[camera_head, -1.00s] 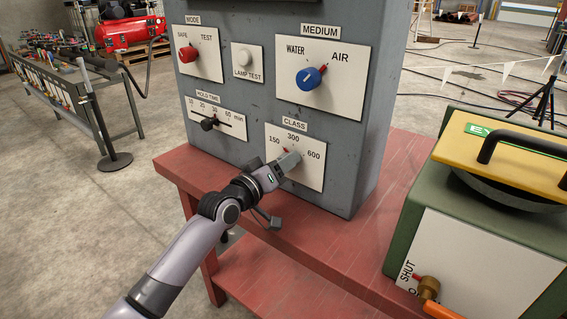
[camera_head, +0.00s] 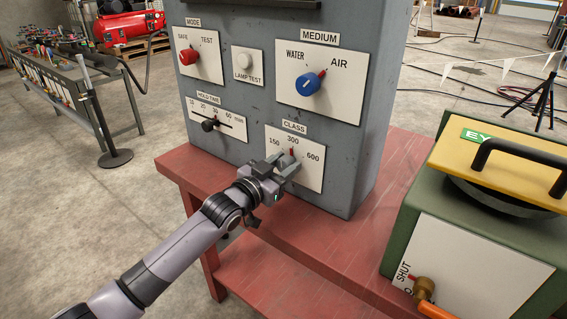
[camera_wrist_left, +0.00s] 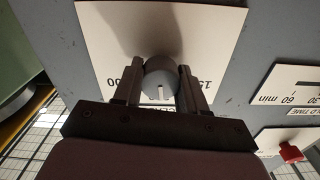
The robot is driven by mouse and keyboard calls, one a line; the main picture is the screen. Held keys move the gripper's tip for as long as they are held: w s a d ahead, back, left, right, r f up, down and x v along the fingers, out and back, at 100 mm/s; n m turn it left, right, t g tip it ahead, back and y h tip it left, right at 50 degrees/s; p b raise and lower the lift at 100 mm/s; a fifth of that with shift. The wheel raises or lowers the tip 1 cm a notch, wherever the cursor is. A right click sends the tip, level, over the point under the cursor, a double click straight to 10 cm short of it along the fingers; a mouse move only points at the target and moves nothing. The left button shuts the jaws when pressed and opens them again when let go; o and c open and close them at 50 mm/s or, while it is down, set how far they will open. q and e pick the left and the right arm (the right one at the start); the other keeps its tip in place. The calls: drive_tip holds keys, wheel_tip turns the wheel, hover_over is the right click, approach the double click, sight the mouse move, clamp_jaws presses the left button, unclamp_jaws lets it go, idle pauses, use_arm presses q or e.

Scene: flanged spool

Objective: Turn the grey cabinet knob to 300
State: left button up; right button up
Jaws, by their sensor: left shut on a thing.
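The grey CLASS knob sits on a white plate (camera_head: 314,182) marked 150, 300 and 600, low on the grey cabinet (camera_head: 250,110). My left gripper (camera_head: 286,166) is shut on the knob and hides most of it in the head view. A red pointer mark (camera_head: 291,152) shows just above the fingers and points up at 300. In the left wrist view the round grey knob (camera_wrist_left: 162,80) is between my two fingers (camera_wrist_left: 160,90), and its white line points straight down the picture toward the gripper's base. My right gripper is not in view.
Above are the red MODE knob (camera_head: 188,57), the blue MEDIUM knob (camera_head: 308,84), the lamp button (camera_head: 245,61) and the HOLD TIME slider (camera_head: 209,125). The cabinet stands on a red bench (camera_head: 385,190). A green box with a yellow lid (camera_head: 500,165) stands at the right.

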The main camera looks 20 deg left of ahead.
use_arm(q)
drive_tip(key=shift+r+m, duration=0.35)
drive_tip(key=shift+m, duration=0.25)
drive_tip(key=o, duration=1.1)
drive_tip(key=shift+c, duration=0.2)
drive_tip(key=shift+f, duration=0.15)
drive_tip(key=shift+s+a+f, duration=0.1)
drive_tip(key=shift+s+f, duration=0.05)
drive_tip(key=shift+s, duration=0.3)
drive_tip(key=v, duration=0.6)
drive_tip(key=shift+s, duration=0.1)
